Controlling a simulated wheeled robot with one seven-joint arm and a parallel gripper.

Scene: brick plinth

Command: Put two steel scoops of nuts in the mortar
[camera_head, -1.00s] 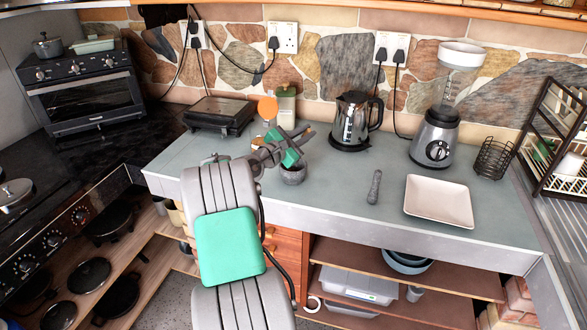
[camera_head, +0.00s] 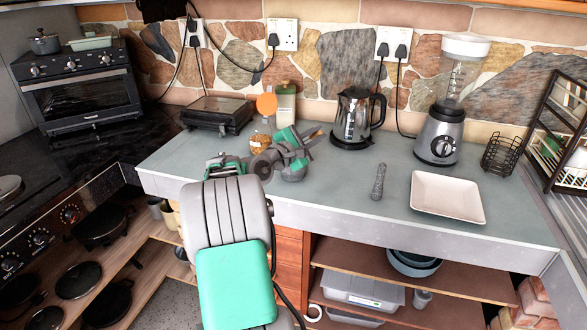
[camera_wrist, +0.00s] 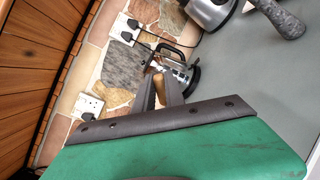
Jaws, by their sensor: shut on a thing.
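My gripper (camera_head: 305,140) is above and just behind the mortar, shut on a slim thing with a tan end, taken as the scoop (camera_head: 313,132). In the wrist view the tan piece (camera_wrist: 159,87) shows between the two grey fingers; no steel bowl can be made out. The grey stone mortar (camera_head: 294,174) stands on the counter, its opening largely hidden by my gripper. A glass jar of brown nuts (camera_head: 260,138) stands left of my gripper, partly behind my wrist. A round orange disc (camera_head: 266,104) shows above it.
The grey pestle (camera_head: 378,182) lies on the counter right of the mortar, beside a square white plate (camera_head: 447,197). A steel kettle (camera_head: 354,120), a blender (camera_head: 440,135) and a bottle (camera_head: 286,103) stand behind. The front middle counter is clear.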

